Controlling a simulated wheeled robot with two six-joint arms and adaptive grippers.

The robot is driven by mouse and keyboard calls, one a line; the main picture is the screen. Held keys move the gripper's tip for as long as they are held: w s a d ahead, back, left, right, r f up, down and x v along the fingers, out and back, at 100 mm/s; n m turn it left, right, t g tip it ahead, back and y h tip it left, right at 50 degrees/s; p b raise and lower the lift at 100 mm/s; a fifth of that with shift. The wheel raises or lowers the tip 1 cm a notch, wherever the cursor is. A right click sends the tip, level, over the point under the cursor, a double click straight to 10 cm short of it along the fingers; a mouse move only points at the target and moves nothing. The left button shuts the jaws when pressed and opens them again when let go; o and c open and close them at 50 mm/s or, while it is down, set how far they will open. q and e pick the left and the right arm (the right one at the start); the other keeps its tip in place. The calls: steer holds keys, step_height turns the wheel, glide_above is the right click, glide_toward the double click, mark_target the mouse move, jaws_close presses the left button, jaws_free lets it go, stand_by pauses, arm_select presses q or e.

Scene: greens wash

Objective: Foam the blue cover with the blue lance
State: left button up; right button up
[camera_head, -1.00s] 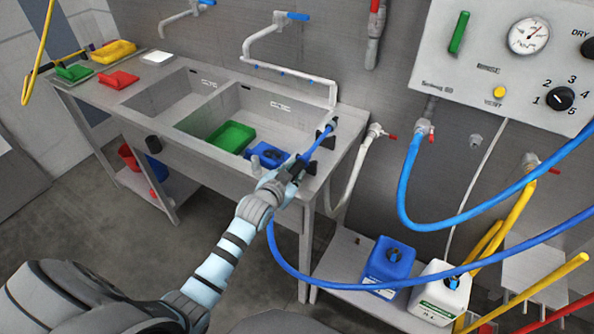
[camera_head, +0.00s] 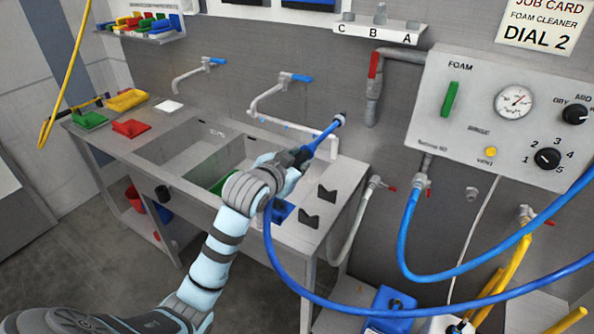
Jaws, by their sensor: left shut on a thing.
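My left gripper (camera_head: 296,157) is shut on the blue lance (camera_head: 325,134) above the right end of the sink bench. The lance points up and to the right, toward the wall, with its tip near the tap. A blue hose (camera_head: 272,240) hangs from its rear and runs off to the right. A blue piece, which looks like the blue cover (camera_head: 281,211), lies at the right end of the right basin, largely hidden by my left arm. A green piece (camera_head: 220,184) beside it is also mostly hidden. My right gripper is not in view.
Two black holders (camera_head: 327,193) stand empty on the bench's right end. Taps (camera_head: 283,84) reach over the basins. Green, red (camera_head: 131,128) and yellow pieces lie at the left. The foam panel (camera_head: 505,115) hangs on the right wall; a job card (camera_head: 543,25) reads DIAL 2.

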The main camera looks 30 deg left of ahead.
arm_select(q)
steer(key=shift+r, duration=0.25)
steer(key=shift+o, duration=0.4)
steer(key=shift+c, duration=0.2)
